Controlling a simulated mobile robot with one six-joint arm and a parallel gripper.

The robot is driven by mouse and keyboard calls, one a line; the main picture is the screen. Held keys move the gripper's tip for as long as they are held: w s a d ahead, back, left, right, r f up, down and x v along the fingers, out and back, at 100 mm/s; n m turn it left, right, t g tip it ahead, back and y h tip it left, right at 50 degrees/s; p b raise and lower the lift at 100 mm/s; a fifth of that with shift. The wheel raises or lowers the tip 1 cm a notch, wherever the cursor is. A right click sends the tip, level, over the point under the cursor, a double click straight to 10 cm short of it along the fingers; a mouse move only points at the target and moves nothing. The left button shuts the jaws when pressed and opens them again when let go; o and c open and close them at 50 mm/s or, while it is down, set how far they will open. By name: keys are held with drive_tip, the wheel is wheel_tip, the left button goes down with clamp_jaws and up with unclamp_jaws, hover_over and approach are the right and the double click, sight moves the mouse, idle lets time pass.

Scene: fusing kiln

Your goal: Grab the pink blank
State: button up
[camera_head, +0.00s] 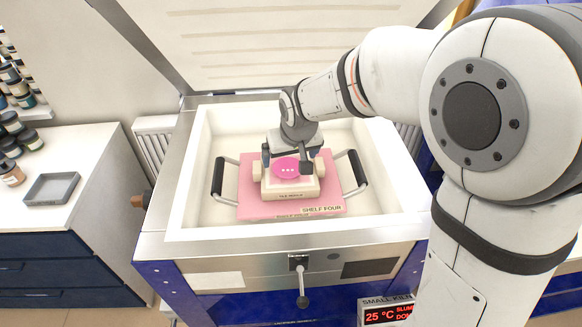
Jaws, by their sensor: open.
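Part of the far side of the blank and mould is hidden by the gripper.
The kiln's rim (180,210) surrounds the shelf, and its raised lid (270,40) stands behind. Black handles (218,178) flank the pink shelf. A grey tray (51,188) and several jars (12,148) are on the left counter. A temperature display (385,314) is at the front.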

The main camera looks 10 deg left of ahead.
sight(288, 167)
drive_tip(key=shift+p+x, duration=0.6)
drive_tip(key=shift+x, duration=2.5)
drive_tip(key=shift+w+d, duration=0.1)
drive_tip(key=shift+w, duration=0.1)
drive_tip(key=shift+c, duration=0.4)
drive_tip(key=c, duration=1.1)
drive_tip(key=shift+r, duration=0.1)
